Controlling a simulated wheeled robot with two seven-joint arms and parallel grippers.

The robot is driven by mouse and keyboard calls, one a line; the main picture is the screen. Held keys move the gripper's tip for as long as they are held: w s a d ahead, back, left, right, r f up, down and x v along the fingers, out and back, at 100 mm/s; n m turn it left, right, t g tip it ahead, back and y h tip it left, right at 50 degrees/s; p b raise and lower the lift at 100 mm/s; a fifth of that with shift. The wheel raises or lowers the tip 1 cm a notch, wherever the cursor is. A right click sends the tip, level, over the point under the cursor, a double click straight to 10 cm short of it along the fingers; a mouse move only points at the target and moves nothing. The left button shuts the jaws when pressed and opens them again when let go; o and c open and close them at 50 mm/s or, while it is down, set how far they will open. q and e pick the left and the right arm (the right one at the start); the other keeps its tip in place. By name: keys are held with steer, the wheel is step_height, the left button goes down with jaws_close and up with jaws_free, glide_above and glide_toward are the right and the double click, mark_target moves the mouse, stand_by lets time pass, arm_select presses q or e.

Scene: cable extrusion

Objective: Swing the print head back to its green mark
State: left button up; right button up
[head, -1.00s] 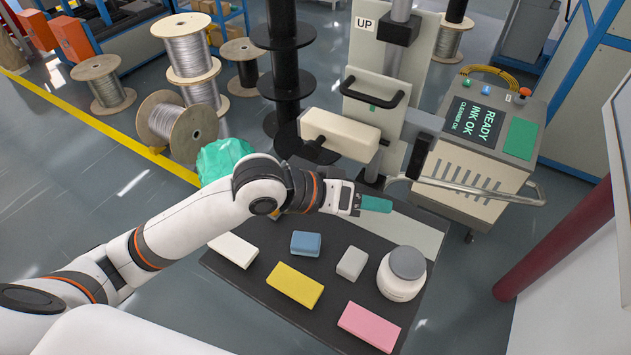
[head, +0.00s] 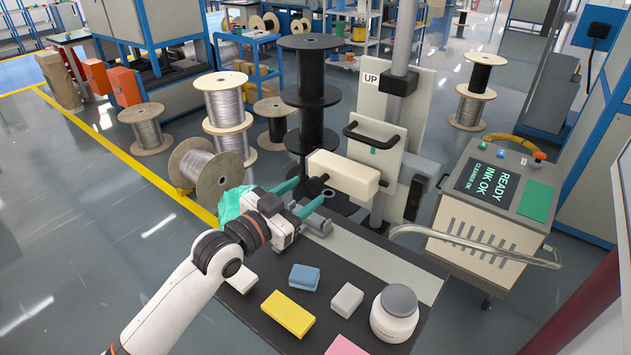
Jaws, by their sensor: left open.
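The print head (head: 345,174) is a cream box with a dark knob (head: 317,184) at its left end. It sticks out to the left from a cream plate with a black handle. The green mark (head: 373,150) is a small strip on that plate, just above the print head. My left gripper (head: 309,192) has teal fingers and is open, pointing at the knob end. One finger is above and left of the knob, the other below it. Whether they touch it I cannot tell. My right gripper is out of view.
A dark bench (head: 391,263) holds a white jar (head: 394,318), blue (head: 304,277), yellow (head: 288,313), white and pink blocks. A crumpled green cloth (head: 234,203) lies behind my left wrist. Black spools (head: 311,92) stand behind the head. A cart with a screen (head: 486,180) and rail stands right.

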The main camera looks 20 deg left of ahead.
mark_target(313, 187)
arm_select(q)
steer(key=shift+x, duration=2.25)
steer(key=shift+c, duration=0.2)
steer(key=shift+f, duration=0.1)
jaws_close()
